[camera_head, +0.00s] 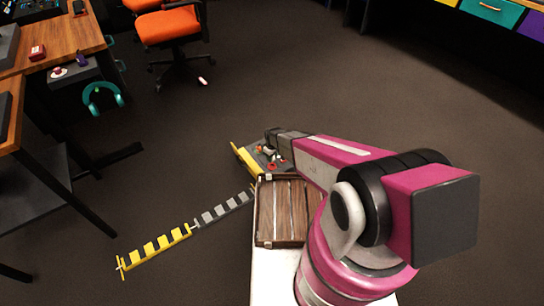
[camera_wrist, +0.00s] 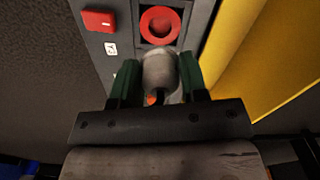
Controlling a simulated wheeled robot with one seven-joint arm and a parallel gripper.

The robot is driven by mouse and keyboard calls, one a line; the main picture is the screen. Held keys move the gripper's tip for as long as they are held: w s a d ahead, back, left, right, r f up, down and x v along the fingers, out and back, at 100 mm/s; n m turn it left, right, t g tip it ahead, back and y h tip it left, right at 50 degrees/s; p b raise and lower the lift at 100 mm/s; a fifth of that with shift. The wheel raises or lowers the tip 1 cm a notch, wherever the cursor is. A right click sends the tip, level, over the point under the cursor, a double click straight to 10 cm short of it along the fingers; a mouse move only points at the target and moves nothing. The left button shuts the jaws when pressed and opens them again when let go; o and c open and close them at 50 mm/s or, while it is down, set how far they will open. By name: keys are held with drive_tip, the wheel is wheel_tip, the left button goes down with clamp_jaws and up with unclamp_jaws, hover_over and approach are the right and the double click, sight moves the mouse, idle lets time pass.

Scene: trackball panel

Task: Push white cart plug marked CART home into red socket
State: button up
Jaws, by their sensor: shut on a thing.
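My gripper (camera_wrist: 157,76) has two dark green fingers shut on a whitish, rounded plug (camera_wrist: 160,70) in the wrist view. The red socket (camera_wrist: 160,13), a ring with a dark surround, lies just above the plug in the picture, on the grey panel (camera_wrist: 118,67). The plug's near end hides any contact with the panel, so I cannot tell whether it touches the socket. No CART marking is readable. In the head view my gripper (camera_head: 277,140) is over the panel (camera_head: 256,157), and the plug cannot be made out there.
A red block (camera_wrist: 98,20) and a small white label (camera_wrist: 110,48) are left of the socket. A yellow side (camera_wrist: 252,65) borders the panel on the right. A wooden crate (camera_head: 262,242) stands near my arm. A yellow and grey toothed strip (camera_head: 160,250) lies left; open floor surrounds it.

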hover_over(272, 167)
drive_tip(key=shift+s+f, duration=0.2)
drive_tip(key=shift+f, duration=2.35)
drive_tip(key=shift+f, duration=1.1)
drive_tip(key=o, duration=1)
drive_tip(key=shift+c, duration=0.2)
wheel_tip(272, 167, up, 11)
drive_tip(key=shift+f, duration=0.1)
